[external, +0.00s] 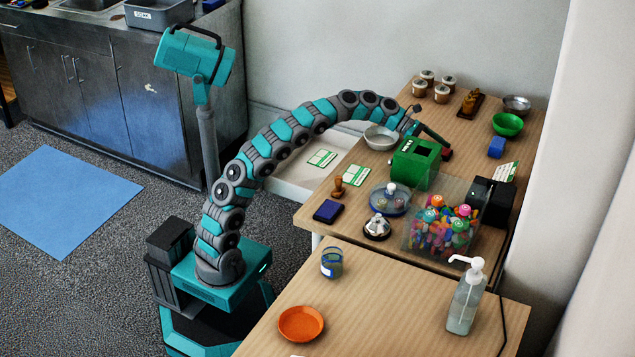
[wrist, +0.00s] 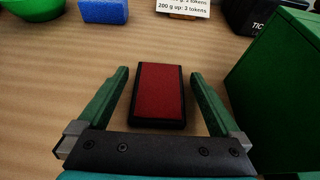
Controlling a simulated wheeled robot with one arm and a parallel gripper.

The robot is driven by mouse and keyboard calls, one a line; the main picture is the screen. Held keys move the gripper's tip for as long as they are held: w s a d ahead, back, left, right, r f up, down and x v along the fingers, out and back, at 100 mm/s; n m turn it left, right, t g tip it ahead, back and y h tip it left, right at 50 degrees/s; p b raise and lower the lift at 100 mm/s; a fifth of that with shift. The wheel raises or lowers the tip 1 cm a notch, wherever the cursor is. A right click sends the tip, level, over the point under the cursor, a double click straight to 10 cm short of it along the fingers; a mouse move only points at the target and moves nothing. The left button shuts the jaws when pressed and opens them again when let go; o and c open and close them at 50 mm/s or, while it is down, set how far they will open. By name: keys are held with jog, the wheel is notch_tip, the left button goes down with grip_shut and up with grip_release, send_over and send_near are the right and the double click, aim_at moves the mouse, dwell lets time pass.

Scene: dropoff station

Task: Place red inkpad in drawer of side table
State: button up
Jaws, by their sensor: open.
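The red inkpad (wrist: 159,92), a red pad in a black case, lies on the wooden side table. In the external view only a small part of it (external: 447,154) shows beside the green box. My gripper (wrist: 159,76) is open, its two green fingers on either side of the inkpad with a gap of bare wood at each side. In the external view my gripper (external: 438,143) reaches down behind the green box. The white drawer (external: 290,187) of the side table (external: 470,122) is pulled open under my arm; a green and white card lies inside it.
The green box (external: 415,163) stands close beside my gripper. A metal bowl (external: 381,138), a blue inkpad (external: 328,211), a stamp, a bell and a clear bin of colorful pieces (external: 440,230) crowd the table's front. A blue block (external: 496,147) and green bowl (external: 507,125) lie right.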

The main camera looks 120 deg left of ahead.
jog(key=shift+c, duration=0.4)
jog(key=c, duration=1.4)
jog(key=shift+r+p, duration=1.1)
jog(key=shift+r, duration=4)
jog(key=shift+c, duration=0.2)
